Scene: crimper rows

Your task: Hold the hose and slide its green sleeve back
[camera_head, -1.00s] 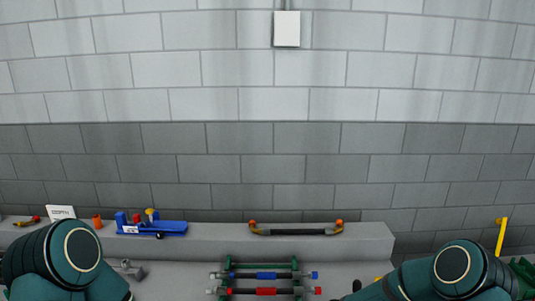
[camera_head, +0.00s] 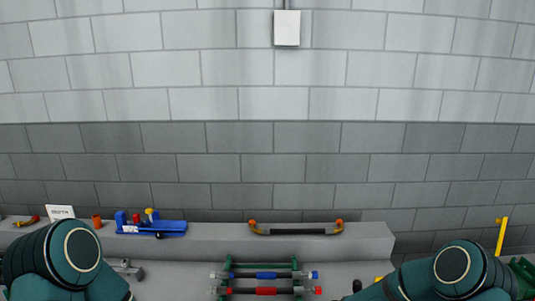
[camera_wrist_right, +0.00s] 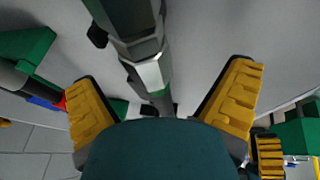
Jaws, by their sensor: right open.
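In the head view, a hose with a blue sleeve (camera_head: 266,275) and a hose with a red sleeve (camera_head: 266,291) lie across a green rack (camera_head: 228,264) at the bottom middle. I cannot make out a green-sleeved hose there. My right gripper (camera_wrist_right: 165,92) is open in the right wrist view, its yellow-padded fingers wide apart. A dark, faceted part with a pale grey face (camera_wrist_right: 150,73) reaches in from the top between the fingers, with no finger touching it. A little green shows near its lower end, but what it is remains unclear. My left gripper is out of view.
A grey ledge (camera_head: 215,238) runs along the block wall. On it are a blue tool (camera_head: 160,228), an orange cup (camera_head: 97,221), a white sign (camera_head: 60,212) and a curved handle-like piece with orange ends (camera_head: 295,231). A yellow post (camera_head: 502,235) stands at the right.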

